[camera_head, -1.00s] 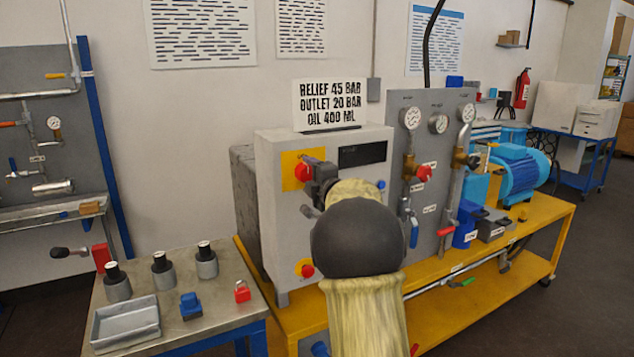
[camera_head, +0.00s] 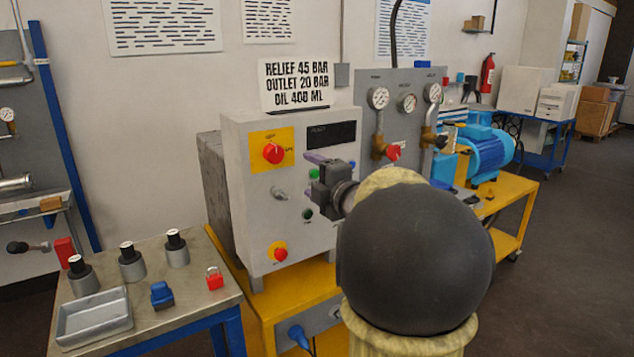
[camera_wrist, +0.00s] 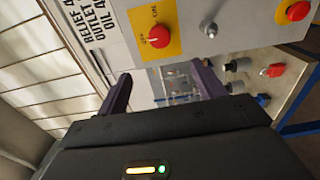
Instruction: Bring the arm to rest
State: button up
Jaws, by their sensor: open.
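My gripper (camera_head: 312,172) is in front of the grey control cabinet (camera_head: 240,218), at the height of its upper panel. Its two dark fingers are apart with nothing between them; they also show in the wrist view (camera_wrist: 163,88). The red rotary switch (camera_head: 273,153) on its yellow plate is up and left of the fingers, apart from them. The switch also shows in the wrist view (camera_wrist: 159,36), beyond the fingers. My own arm hides part of the cabinet's right side and of the yellow bench.
A side table (camera_head: 205,297) at left holds several grey cylinders, a metal tray (camera_head: 95,322), a blue block (camera_head: 161,294) and a red padlock (camera_head: 214,278). A gauge panel (camera_head: 405,120) and blue motor (camera_head: 486,150) stand right on the yellow bench (camera_head: 520,190). Open floor lies at right.

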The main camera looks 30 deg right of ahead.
jog(key=shift+s, duration=0.55)
